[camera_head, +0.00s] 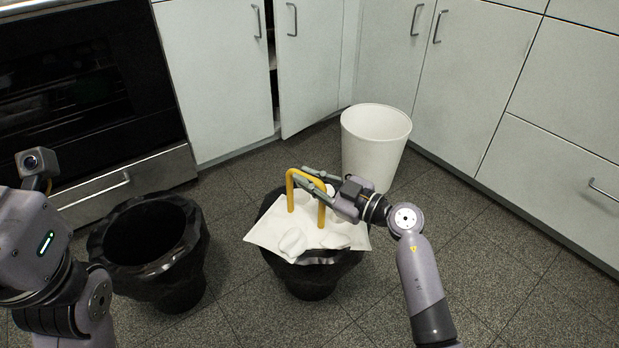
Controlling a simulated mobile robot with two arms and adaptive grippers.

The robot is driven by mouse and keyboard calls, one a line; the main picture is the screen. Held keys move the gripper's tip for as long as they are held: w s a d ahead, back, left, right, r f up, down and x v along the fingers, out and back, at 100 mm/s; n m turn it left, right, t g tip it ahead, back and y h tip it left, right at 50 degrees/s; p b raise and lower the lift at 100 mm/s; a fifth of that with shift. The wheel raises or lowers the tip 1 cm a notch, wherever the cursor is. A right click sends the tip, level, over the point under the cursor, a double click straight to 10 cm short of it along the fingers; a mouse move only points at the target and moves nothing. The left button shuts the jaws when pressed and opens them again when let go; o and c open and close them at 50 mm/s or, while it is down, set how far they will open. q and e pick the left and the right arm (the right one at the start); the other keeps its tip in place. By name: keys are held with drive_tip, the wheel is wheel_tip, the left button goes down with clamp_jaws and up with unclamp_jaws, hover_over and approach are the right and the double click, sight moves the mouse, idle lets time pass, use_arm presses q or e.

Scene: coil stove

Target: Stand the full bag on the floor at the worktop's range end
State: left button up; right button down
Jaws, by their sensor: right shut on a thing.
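The full bag (312,277) is black, with white crumpled paper (270,236) heaped at its mouth and a yellow loop handle (290,192) above. It is upright in the middle of the head view; I cannot tell whether its base touches the floor. My right gripper (312,181) is shut on the yellow handle, coming from the right. My left arm shows at the left edge, but its fingers are not in view. The range (85,90), with a dark oven door and a steel drawer, stands at the upper left.
A second black bag (182,262), open and apparently empty, stands on the floor left of the full one. A white bin (372,150) stands behind the full bag. One cabinet door (312,70) is slightly ajar. The floor (500,275) at the right is clear.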

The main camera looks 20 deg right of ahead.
drive_tip(key=shift+r, duration=0.2)
drive_tip(key=c, duration=2)
unclamp_jaws()
drive_tip(key=shift+f, duration=0.2)
drive_tip(key=o, duration=0.4)
drive_tip(key=shift+r, duration=0.1)
